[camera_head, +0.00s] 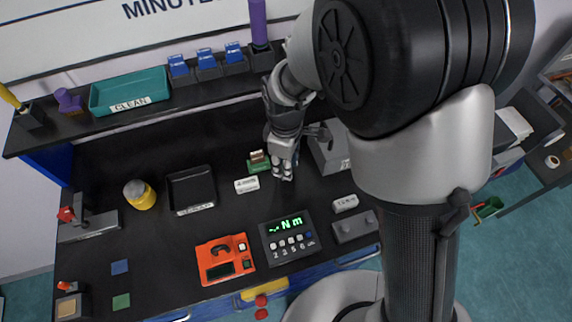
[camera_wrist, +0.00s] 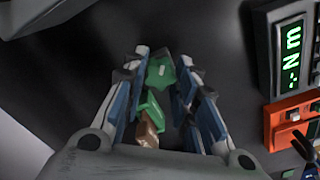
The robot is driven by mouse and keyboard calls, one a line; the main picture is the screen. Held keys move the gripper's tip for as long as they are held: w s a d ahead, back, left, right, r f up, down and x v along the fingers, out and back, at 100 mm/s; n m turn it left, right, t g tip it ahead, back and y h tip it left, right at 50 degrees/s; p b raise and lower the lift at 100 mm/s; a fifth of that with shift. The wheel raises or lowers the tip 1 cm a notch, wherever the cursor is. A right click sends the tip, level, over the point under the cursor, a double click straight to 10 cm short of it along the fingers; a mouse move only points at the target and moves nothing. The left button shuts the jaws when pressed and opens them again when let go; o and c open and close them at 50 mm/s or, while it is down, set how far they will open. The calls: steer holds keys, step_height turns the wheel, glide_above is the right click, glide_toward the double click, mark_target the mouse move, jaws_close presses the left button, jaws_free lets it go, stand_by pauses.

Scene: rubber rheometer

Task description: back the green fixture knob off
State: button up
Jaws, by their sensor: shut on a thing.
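The green fixture (camera_head: 259,167) stands on the black bench, with a small brown piece (camera_head: 257,156) on top. In the wrist view, the green knob (camera_wrist: 160,72) lies between the blue-padded fingers of my gripper (camera_wrist: 172,68). The green fixture body (camera_wrist: 150,106) and the brown piece (camera_wrist: 147,133) lie behind it, toward my palm. My gripper is shut on the knob. In the head view my gripper (camera_head: 283,172) points down just right of the fixture, and the knob is hidden behind the fingers.
A white label block (camera_head: 247,184) lies in front of the fixture. A black tray (camera_head: 190,190) is to the left. The display box reading Nm (camera_head: 289,238) and an orange device (camera_head: 225,259) stand nearer. A grey box (camera_head: 328,152) stands close right of my gripper.

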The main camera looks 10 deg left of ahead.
steer(key=n, duration=0.3)
steer(key=shift+n, duration=0.7)
steer(key=n, duration=0.3)
steer(key=o, duration=0.9)
